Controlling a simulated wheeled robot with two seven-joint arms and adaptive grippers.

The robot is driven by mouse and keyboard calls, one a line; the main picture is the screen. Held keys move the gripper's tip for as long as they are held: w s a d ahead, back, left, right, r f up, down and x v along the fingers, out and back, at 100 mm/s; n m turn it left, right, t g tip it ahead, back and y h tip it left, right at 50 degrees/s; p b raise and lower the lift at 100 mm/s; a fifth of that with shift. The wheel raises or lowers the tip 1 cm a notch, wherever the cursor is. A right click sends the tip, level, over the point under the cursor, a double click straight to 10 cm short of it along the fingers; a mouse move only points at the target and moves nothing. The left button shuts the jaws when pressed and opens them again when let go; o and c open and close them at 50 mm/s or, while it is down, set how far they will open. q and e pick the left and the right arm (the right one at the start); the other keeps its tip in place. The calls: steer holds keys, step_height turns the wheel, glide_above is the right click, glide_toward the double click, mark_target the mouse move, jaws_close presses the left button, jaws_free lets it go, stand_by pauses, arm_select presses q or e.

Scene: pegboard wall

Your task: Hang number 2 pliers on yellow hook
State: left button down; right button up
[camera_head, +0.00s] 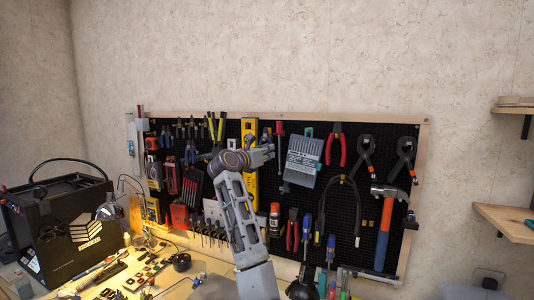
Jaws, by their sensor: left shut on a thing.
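My left gripper (268,148) is up in front of the middle of the pegboard, its arm rising from the bottom centre. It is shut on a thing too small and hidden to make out. Red-handled pliers (337,150) hang on the upper right of the board. Smaller dark pliers (166,138) hang at the upper left, and another red-handled tool (292,230) hangs low in the middle. I cannot read any number on the pliers. I cannot make out a yellow hook. My right gripper is not in view.
The pegboard (365,236) is crowded with tools: a yellow level (250,185) behind my gripper, a grey case (303,158) to its right, and a hammer (386,225). A black box (60,225) stands left of the cluttered workbench (205,268). Shelves (505,222) are at right.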

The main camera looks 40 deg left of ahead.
arm_select(q)
steer(key=c, duration=1.4)
jaws_free()
steer(key=shift+c, duration=0.2)
steer(key=shift+s, duration=0.1)
steer(key=s+d, duration=0.1)
steer(key=s, duration=1)
steer(key=shift+s+d, duration=0.25)
steer(key=shift+s, duration=0.1)
steer(key=shift+f, duration=0.1)
